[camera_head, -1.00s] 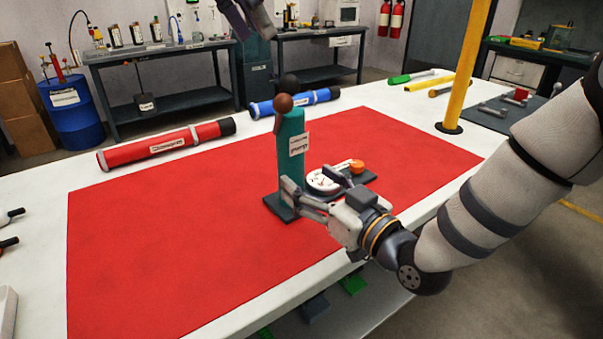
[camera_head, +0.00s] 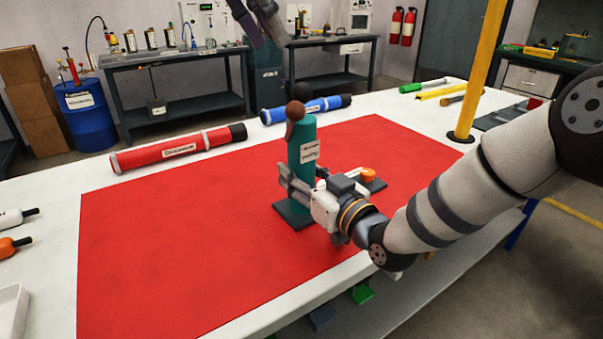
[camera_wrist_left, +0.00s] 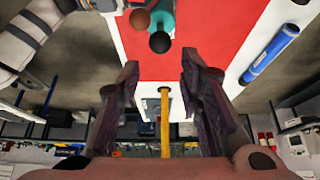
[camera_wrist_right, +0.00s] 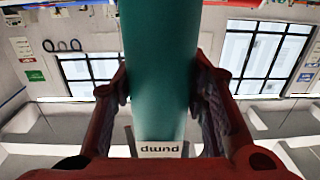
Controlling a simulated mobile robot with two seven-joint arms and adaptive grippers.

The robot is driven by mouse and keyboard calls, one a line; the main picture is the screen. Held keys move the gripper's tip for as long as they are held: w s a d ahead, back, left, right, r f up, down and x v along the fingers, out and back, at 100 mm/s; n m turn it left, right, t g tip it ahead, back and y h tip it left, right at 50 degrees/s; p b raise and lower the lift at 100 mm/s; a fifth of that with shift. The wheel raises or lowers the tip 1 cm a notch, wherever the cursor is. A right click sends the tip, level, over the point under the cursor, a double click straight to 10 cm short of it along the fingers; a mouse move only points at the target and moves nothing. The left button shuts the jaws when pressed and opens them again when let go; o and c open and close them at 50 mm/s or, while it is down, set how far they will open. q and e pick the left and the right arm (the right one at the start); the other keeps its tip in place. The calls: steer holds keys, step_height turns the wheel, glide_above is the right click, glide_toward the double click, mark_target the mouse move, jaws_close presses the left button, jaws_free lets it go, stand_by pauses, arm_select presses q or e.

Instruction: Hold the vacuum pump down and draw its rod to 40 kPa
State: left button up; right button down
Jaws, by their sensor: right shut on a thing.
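The vacuum pump stands upright on the red mat (camera_head: 180,235). It has a teal cylinder (camera_head: 302,150) and a dark base plate (camera_head: 292,214). A brown ball (camera_head: 295,110) and a black ball (camera_head: 300,91) are at its top. An orange knob (camera_head: 368,174) shows beside it; my right gripper hides the dial gauge. My right gripper (camera_head: 302,186) is shut on the lower cylinder; its fingers flank the cylinder in the right wrist view (camera_wrist_right: 160,85). My left gripper (camera_head: 268,32) is open and empty, high above the pump. The left wrist view shows both balls between and beyond its fingers (camera_wrist_left: 160,72).
A red tube (camera_head: 180,149) and a blue tube (camera_head: 306,109) lie along the table's far side. A yellow post (camera_head: 481,70) stands at the right. Tools (camera_head: 440,92) lie behind it. The mat's left half is clear.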

arm_select(q)
steer(key=o, duration=0.4)
steer(key=shift+w+d, duration=0.1)
steer(key=shift+d, duration=0.1)
steer(key=shift+c, duration=0.2)
steer(key=w+d+r+n+t+h, duration=0.2)
steer(key=w+d+r+t+h, duration=0.15)
steer(key=d+r, duration=0.3)
steer(key=w+d+r+n+t+h, duration=0.1)
steer(key=w+d+r+t+h, duration=0.2)
steer(key=d+r+t+h, duration=0.35)
steer(key=n+g+y, duration=0.3)
steer(key=n+y, duration=0.5)
steer(key=y, duration=0.7)
glide_toward(301, 96)
steer(key=x, duration=1.2)
steer(key=shift+w+f, duration=0.15)
steer(key=shift+f, duration=0.05)
steer(key=shift+c, duration=0.3)
